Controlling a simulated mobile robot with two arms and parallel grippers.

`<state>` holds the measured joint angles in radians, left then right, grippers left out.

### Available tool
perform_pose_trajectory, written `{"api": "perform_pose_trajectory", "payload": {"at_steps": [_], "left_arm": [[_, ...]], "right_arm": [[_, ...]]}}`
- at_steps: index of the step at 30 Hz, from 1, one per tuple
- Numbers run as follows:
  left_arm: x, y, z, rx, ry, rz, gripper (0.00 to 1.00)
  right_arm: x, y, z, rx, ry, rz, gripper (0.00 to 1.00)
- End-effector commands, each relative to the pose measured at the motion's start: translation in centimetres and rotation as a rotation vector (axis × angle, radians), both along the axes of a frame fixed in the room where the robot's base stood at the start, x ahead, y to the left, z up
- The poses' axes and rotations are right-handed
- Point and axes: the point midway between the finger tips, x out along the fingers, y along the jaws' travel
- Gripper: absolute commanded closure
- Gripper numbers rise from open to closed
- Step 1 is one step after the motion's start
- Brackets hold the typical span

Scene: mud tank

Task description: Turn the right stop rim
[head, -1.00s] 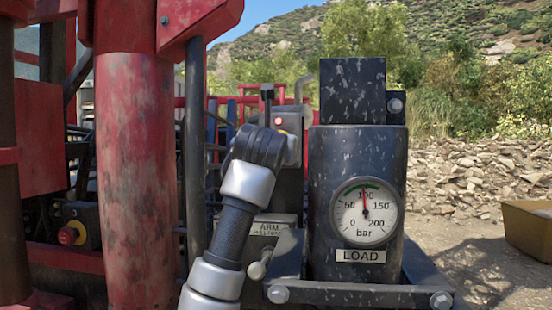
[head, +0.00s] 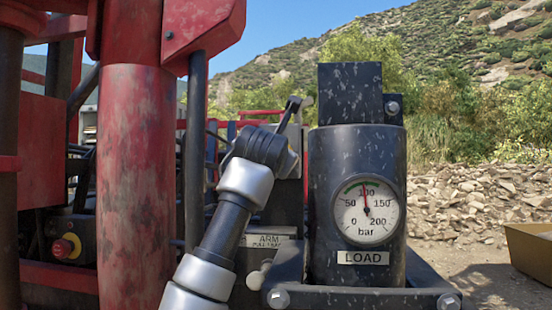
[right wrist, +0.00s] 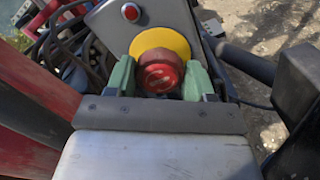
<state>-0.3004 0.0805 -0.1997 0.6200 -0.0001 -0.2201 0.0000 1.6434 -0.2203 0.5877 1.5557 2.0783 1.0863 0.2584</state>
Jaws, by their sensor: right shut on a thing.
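The right stop (right wrist: 160,76) is a red round knob on a yellow disc (right wrist: 160,40), seen in the right wrist view. My right gripper (right wrist: 158,72) has its green fingers on either side of the red rim and is shut on it. In the head view, my right arm (head: 237,195) reaches up between the red column and the black cylinder, and its wrist hides the right stop. My left gripper is in neither view.
A black cylinder (head: 330,160) with a pressure gauge (head: 366,211) marked LOAD stands close right of my arm. A thick red column (head: 138,180) stands to its left. Another red stop knob (head: 62,248) on yellow sits at far left. A red lamp (right wrist: 130,12) is above the held knob.

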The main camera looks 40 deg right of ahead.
Motion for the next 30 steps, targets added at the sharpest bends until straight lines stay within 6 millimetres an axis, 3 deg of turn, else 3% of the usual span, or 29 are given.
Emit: {"api": "perform_pose_trajectory", "payload": {"at_steps": [8,9,13,23,30], "left_arm": [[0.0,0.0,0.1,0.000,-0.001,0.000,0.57],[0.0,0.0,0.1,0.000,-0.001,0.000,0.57],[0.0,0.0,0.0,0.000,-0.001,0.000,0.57],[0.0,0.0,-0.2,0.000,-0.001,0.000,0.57],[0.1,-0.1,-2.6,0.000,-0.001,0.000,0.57]], "right_arm": [[-0.1,0.0,0.3,-0.005,-0.005,-0.001,0.71],[-0.1,0.0,0.3,-0.005,-0.005,-0.001,0.42],[-0.1,0.0,0.2,-0.003,-0.003,-0.001,0.22],[-0.2,0.2,0.0,-0.003,-0.001,0.000,0.21],[-2.4,3.1,-0.4,-0.004,-0.004,0.003,0.21]]}}
